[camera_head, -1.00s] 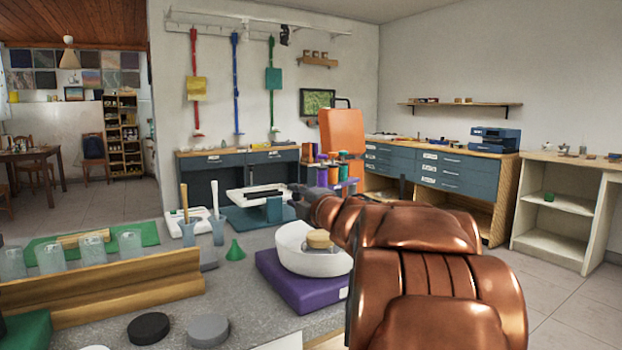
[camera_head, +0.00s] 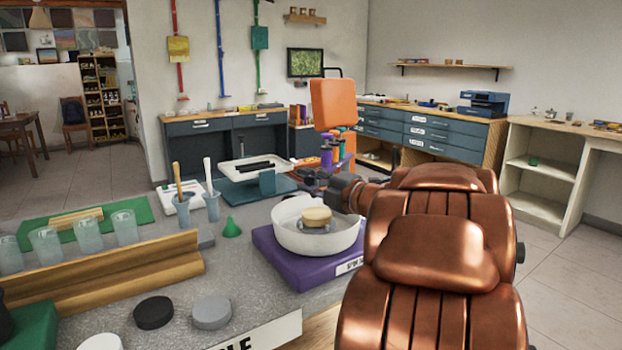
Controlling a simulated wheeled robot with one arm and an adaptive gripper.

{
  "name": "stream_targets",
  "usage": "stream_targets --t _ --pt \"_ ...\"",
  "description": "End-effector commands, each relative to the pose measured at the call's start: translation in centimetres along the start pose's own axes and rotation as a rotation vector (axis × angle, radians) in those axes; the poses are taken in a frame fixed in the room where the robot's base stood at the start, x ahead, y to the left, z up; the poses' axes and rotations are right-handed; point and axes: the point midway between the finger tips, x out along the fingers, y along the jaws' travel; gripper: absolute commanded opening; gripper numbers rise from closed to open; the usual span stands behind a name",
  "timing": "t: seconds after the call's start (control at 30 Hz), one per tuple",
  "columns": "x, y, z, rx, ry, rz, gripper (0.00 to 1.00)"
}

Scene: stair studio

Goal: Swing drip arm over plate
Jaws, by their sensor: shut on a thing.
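A round tan plate (camera_head: 317,214) sits in a white bowl (camera_head: 302,240) on a purple base (camera_head: 280,262) with partly visible lettering. My gripper (camera_head: 308,183) is just beyond the bowl's rim, pointing left. Its fingers are small, dark and partly lost against the background. It is shut on a thin dark part behind the bowl, which I take to be the drip arm. That part's full shape and its mounting are hidden or too small to tell. My copper-coloured arm covers the area to the right of the bowl.
A white tray (camera_head: 238,176) on a teal stand is behind the bowl.

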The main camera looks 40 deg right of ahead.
Motion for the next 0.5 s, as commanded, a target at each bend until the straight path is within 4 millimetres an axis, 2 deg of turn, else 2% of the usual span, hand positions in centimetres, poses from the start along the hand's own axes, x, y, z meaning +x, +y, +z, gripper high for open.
stream_targets --t 0.23,0.27,0.5 --pt "-0.11 -0.14 0.14 0.001 -0.004 -0.003 0.00" --pt "-0.11 -0.15 0.15 0.001 -0.005 -0.003 0.27" --pt "-0.08 -0.10 0.11 0.000 -0.004 -0.002 0.50"
